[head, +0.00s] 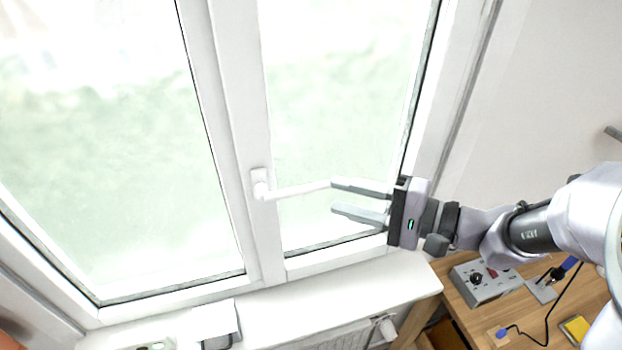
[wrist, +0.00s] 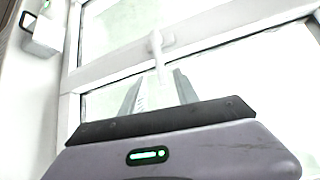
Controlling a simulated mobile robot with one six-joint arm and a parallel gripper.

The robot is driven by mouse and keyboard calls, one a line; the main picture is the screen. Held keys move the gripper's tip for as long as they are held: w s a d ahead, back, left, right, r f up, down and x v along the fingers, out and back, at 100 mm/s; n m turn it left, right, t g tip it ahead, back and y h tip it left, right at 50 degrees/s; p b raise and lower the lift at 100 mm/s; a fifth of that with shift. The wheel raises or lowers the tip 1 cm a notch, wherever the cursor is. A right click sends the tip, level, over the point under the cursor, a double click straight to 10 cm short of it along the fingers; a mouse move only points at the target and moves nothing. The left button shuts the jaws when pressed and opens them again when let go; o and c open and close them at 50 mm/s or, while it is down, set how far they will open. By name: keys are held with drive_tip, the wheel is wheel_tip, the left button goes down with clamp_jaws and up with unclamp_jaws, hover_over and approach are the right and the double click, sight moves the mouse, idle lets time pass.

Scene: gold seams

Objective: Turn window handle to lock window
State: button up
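The white window handle (head: 295,190) sits on the middle frame post of the window (head: 245,130). Its lever points sideways to the right in the head view, with its base at the left end. My gripper (head: 332,197) comes from the right with its two grey fingers apart. The upper finger's tip is at or very near the lever's free end; I cannot tell whether they touch. In the wrist view the handle (wrist: 158,55) lies ahead of the fingers (wrist: 160,88), its free end appearing between them. The window sashes look closed against the frame.
A white sill (head: 340,295) runs below the window, with a radiator (head: 345,335) under it. A wooden desk (head: 455,300) at the lower right carries a grey control box (head: 485,281) and a cable. A white box (wrist: 42,36) shows at the wrist view's upper left.

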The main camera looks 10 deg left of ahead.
sight(314, 190)
drive_tip(key=x, duration=0.6)
drive_tip(key=shift+s+a+p, duration=0.1)
drive_tip(key=shift+a+p, duration=0.25)
drive_tip(key=shift+w+a, duration=0.2)
drive_tip(key=shift+a, duration=0.15)
drive_tip(key=shift+s, duration=0.1)
clamp_jaws()
idle(0.5)
